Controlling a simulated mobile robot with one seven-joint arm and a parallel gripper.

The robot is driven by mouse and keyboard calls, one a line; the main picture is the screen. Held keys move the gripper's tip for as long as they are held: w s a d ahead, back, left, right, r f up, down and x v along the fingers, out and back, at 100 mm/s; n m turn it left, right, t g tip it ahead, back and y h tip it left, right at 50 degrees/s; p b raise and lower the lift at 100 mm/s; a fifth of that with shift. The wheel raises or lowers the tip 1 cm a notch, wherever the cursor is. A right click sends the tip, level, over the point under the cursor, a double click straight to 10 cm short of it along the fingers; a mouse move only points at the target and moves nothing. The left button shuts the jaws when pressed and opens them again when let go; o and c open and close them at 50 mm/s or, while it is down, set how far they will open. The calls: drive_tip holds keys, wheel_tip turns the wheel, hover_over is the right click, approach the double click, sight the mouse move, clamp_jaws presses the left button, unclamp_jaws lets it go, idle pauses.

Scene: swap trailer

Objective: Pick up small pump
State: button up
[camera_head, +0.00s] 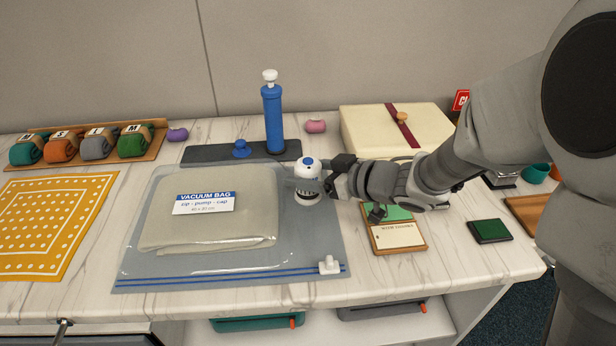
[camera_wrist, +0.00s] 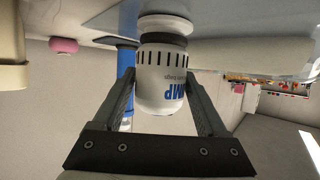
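The small pump (camera_head: 307,181) is a white, rounded cylinder with a blue top button and a dark slotted band near its base. It stands at the right part of the grey vacuum bag (camera_head: 150,250) in the head view. In the wrist view the pump (camera_wrist: 161,85), with blue lettering ending in "MP", lies between both fingers, its base end at the bag surface. My gripper (camera_head: 318,182) reaches it from the right. In the wrist view the fingertips of my gripper (camera_wrist: 160,78) meet its sides closely, and the gripper looks shut on it. Whether its base touches the bag is unclear.
A tall blue hand pump (camera_head: 273,118) stands behind on a dark tray (camera_head: 200,155). A cream box (camera_head: 370,130) is at back right, and a wooden card board (camera_head: 398,238) lies right. A white slider (camera_head: 329,265) sits on the bag's front edge. Rolled clothes (camera_head: 62,147) are left.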

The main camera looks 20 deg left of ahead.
sight(308, 160)
clamp_jaws()
drive_tip(key=shift+r+p, duration=0.3)
drive_tip(key=shift+r, duration=0.2)
wheel_tip(308, 160, up, 4)
drive_tip(key=shift+f+p, duration=0.1)
drive_tip(key=shift+p, duration=0.95)
drive_tip(key=d+r+p, duration=0.4)
drive_tip(key=d+r, duration=0.2)
drive_tip(key=d, duration=0.5)
drive_tip(key=shift+s+d+r, duration=0.15)
drive_tip(key=shift+d, duration=0.1)
